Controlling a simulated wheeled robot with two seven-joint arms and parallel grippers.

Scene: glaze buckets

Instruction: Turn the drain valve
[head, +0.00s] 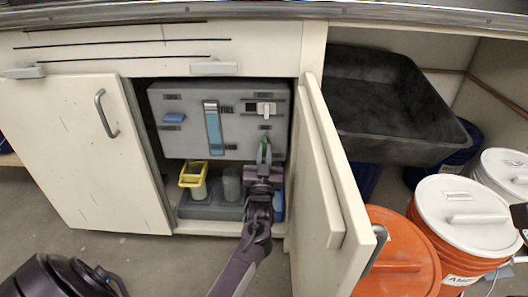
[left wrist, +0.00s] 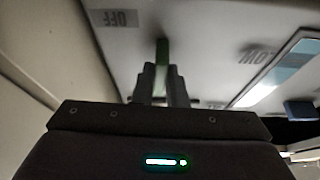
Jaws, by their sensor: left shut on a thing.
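A grey panel (head: 184,142) is set inside the open cabinet. Its small green valve handle (head: 265,142) is at the lower right and points roughly upright. My left gripper (head: 264,154) reaches into the cabinet and is shut on the handle. In the left wrist view the green handle (left wrist: 162,50) stands up between the two fingertips (left wrist: 161,72), which hide its lower part. An OFF label (left wrist: 115,18) is on the panel left of the handle in that view. My right gripper does not show.
The panel also has a blue knob (head: 173,118), a blue strip (head: 213,130) and a white switch (head: 266,108). A yellow-rimmed container (head: 193,176) stands below. The open door (head: 325,190) is close to the arm's right. An orange bucket (head: 400,250) and white-lidded buckets (head: 462,205) stand further right.

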